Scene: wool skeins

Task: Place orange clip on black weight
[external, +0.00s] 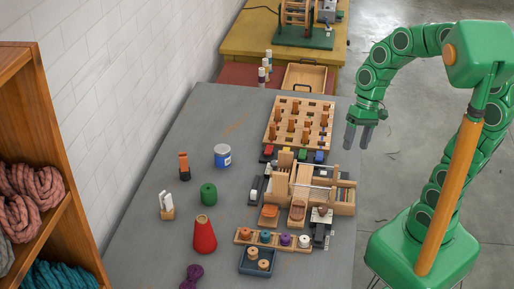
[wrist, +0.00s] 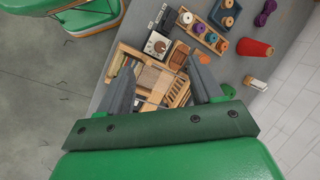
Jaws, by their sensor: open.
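My gripper (external: 357,141) is open and empty, held above the right edge of the grey table with its fingers pointing down. In the wrist view my gripper (wrist: 161,64) shows its two fingers wide apart, with wooden equipment below and beyond them. A small upright orange piece (external: 183,159) with a dark lower part (external: 185,174) stands at the table's left side, far from my gripper. It may be the orange clip, and its dark part may be the black weight; they are too small to tell. I cannot pick out either surely in the wrist view.
The grey table (external: 205,118) holds a wooden peg board (external: 270,136), a wooden loom-like frame (external: 340,200), a blue-white can (external: 222,157), a green spool (external: 208,195) and a red cone (external: 204,236). A shelf of wool (external: 30,120) stands left. Free tabletop lies around the can.

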